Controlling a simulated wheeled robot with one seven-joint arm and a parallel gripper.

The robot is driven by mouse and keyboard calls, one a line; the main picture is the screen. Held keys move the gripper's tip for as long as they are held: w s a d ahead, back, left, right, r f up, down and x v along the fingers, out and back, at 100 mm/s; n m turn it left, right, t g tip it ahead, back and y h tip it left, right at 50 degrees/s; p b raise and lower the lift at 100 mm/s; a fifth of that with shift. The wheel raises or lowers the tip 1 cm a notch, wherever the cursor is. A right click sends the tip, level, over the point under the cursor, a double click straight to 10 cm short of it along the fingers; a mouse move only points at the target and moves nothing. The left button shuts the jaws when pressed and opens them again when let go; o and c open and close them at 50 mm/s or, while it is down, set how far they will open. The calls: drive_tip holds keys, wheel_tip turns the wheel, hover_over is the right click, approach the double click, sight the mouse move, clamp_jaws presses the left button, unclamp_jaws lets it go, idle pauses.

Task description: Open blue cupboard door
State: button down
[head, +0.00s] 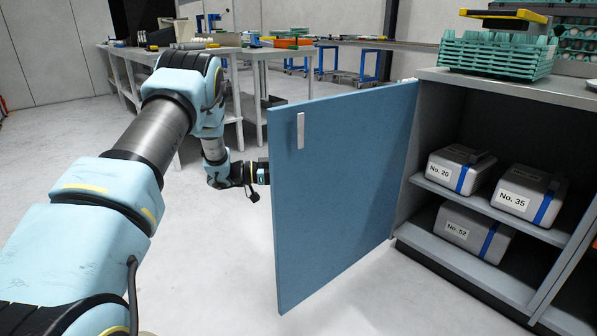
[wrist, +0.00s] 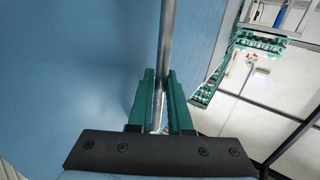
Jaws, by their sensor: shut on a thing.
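The blue cupboard door (head: 345,190) stands wide open, swung out to the left from the cupboard (head: 480,78). It also fills the left of the wrist view (wrist: 70,70). A small pale plate (head: 300,131) sits near the top of its free edge. In the wrist view, the green fingers of my gripper (wrist: 160,100) are shut around a grey metal bar, the door handle (wrist: 168,45), which runs along the door. In the head view my wrist is beyond the door's free edge, and the door hides the fingers and the handle.
Grey cases, No. 20 (head: 455,168), No. 35 (head: 525,195) and No. 52 (head: 475,232), lie on the cupboard shelves. Green egg trays (head: 495,57) stand on top. White workbenches (head: 250,55) stand behind. The floor left of the door is clear.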

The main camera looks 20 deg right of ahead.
drive_tip(key=shift+d, duration=0.15)
drive_tip(key=c, duration=0.8)
unclamp_jaws()
drive_tip(key=shift+c, duration=0.2)
drive_tip(key=v, duration=1.1)
drive_tip(key=shift+p, duration=0.4)
